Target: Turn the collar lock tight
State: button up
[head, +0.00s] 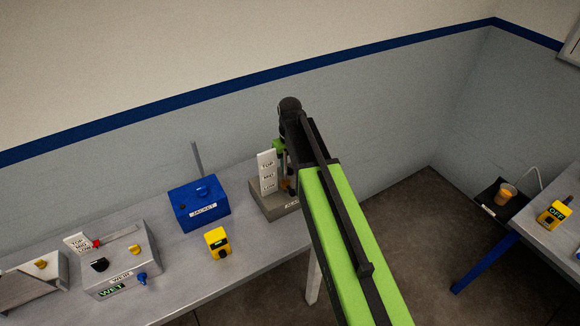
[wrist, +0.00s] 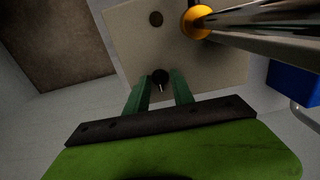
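In the wrist view a yellow round part (wrist: 197,22) sits at the foot of a shiny metal post (wrist: 260,28) on a pale base plate (wrist: 125,40). A small black knob-like part (wrist: 160,77) shows between and just beyond the fingertips. I cannot tell for sure which of these is the collar lock. My gripper (wrist: 158,92) has its two green fingers apart, with a gap on each side of the black part. In the head view the grey base (head: 272,205) stands at the table's right end, and my arm hides much of it.
A white TOP/MID/LOW sign (head: 266,160) stands on the base. A blue JACKET box (head: 190,217) and a yellow switch box (head: 217,243) are to its left. The WEIR box (head: 130,250) is further left. A second table (head: 560,240) is at right, across open floor.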

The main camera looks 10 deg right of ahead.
aim_at(290, 168)
jog(key=shift+r, duration=0.1)
notch_tip(290, 168, up, 17)
jog(key=p, duration=1.7)
jog(key=shift+r, duration=0.15)
